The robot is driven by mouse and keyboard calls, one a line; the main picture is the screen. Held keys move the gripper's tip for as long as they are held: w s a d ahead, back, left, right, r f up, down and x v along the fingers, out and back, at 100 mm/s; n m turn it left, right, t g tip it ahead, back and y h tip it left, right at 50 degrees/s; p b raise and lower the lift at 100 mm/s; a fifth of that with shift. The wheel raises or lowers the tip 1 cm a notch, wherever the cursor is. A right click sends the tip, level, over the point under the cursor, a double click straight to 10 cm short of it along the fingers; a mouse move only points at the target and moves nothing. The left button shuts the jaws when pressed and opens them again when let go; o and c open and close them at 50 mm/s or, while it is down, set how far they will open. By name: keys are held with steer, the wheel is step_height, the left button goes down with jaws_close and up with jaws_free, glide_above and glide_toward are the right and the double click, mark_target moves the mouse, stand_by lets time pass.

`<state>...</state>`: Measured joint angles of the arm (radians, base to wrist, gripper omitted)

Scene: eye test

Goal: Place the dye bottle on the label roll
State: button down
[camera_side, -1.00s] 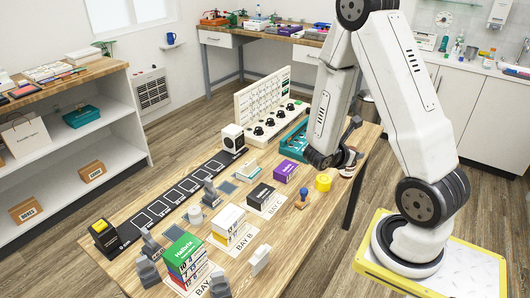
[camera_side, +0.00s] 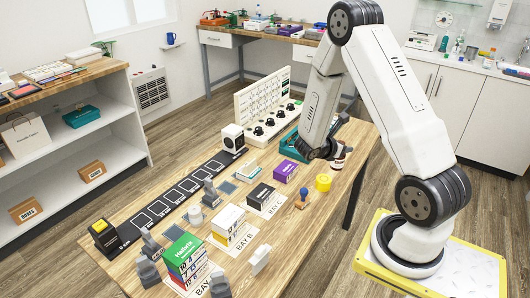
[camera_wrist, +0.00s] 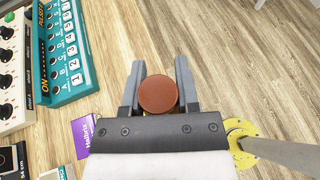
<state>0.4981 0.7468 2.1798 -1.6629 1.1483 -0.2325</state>
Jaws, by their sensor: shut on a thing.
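The dye bottle shows in the wrist view as a round red-brown top (camera_wrist: 158,94) between the two grey fingers. My gripper (camera_wrist: 159,75) is shut on it. In the side view my gripper (camera_side: 333,155) is over the far right part of the table, with the bottle (camera_side: 338,164) partly hidden by it. The label roll, a short yellow cylinder (camera_side: 323,182), stands on the table, below and apart from my gripper in the picture. A yellow curved shape (camera_wrist: 236,124) at the right of the wrist view seems to be this roll, partly covered by a pale rod-like shape.
A purple box (camera_side: 286,171) and a stamp (camera_side: 302,198) stand near the roll. A teal panel (camera_wrist: 66,50) and a white panel with black knobs (camera_side: 267,115) are along the far edge. Several boxes stand at the near end. Bare wood lies around the roll.

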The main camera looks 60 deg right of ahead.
steer(key=w+d+f, duration=0.4)
steer(key=f, duration=0.2)
steer(key=shift+w, duration=0.25)
steer(key=shift+w+d+f, duration=0.1)
steer(key=shift+f, duration=0.85)
steer(key=shift+w+d+f, duration=0.1)
steer(key=shift+f, duration=0.8)
steer(key=shift+f, duration=0.15)
steer(key=shift+c, duration=1.8)
jaws_free()
